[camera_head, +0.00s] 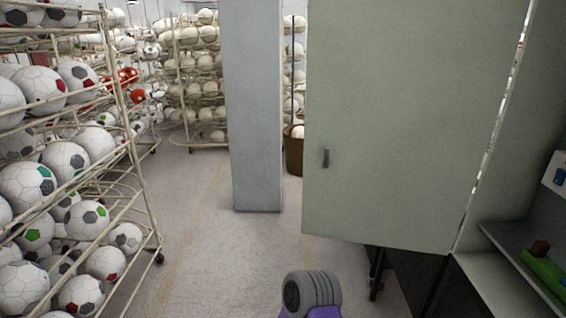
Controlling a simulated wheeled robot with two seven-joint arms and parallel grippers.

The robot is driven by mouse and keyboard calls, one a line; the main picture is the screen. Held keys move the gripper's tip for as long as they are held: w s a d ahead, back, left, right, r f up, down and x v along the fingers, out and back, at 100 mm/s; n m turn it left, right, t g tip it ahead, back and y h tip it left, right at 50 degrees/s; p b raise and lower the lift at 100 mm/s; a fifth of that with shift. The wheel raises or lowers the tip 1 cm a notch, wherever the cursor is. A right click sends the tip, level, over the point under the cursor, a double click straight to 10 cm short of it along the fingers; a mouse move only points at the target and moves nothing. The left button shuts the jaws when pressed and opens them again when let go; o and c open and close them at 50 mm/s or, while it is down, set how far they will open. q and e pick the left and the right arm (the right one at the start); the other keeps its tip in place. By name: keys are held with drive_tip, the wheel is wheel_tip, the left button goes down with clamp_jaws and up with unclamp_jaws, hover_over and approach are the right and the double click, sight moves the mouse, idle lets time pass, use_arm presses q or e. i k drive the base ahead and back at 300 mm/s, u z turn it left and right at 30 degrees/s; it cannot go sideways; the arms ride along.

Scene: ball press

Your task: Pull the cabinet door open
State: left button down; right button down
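The grey-green cabinet door (415,110) fills the right half of the head view. A small dark upright handle (326,158) sits near its left edge. A narrow bright slit (495,130) runs down along the door's right edge. To the right of the slit are more grey-green panels and a shelf (520,240) in the lower corner. I cannot tell the door's exact opening angle. Neither of my grippers is in view, and nothing is seen touching the handle.
A wire rack of soccer balls (70,190) lines the left side. A grey pillar (256,110) stands left of the door, with ball racks (195,80) and a brown basket (293,155) behind. Floor (205,260) is free between rack and door. Green and blue items lie at the lower right.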

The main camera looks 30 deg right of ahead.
sight(404, 97)
drive_tip(key=i, duration=2.5)
drive_tip(key=z, duration=2.75)
